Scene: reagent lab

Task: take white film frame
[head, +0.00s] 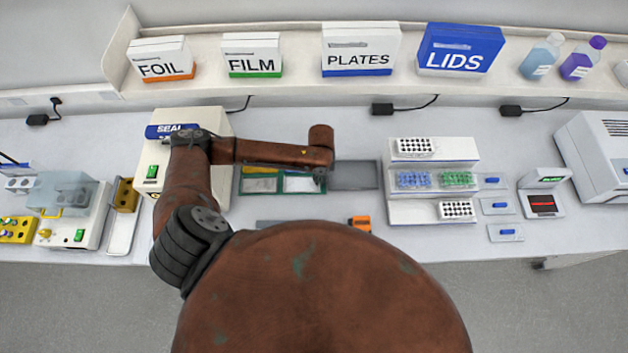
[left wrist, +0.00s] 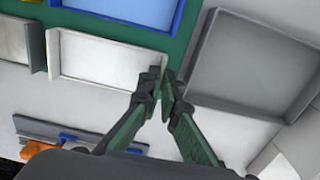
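The white film frame (left wrist: 98,62) is a shallow white tray with a raised rim, on a green holder (left wrist: 184,28) in the left wrist view. In the head view the white frame (head: 299,185) shows in the right part of the green holder, just left of my left gripper (head: 320,180). In the left wrist view my left gripper (left wrist: 162,76) has its fingertips close together, one on each side of the frame's right rim, shut on it. I cannot tell whether the frame is lifted. My right gripper is not in view.
A grey tray (left wrist: 250,55) lies right of the holder. A blue-surfaced piece (left wrist: 130,10) lies beyond the frame. The sealer (head: 152,160) stands left, partly behind my arm. A white rack (head: 433,178) stands right. An orange-ended tool (head: 360,223) lies in front.

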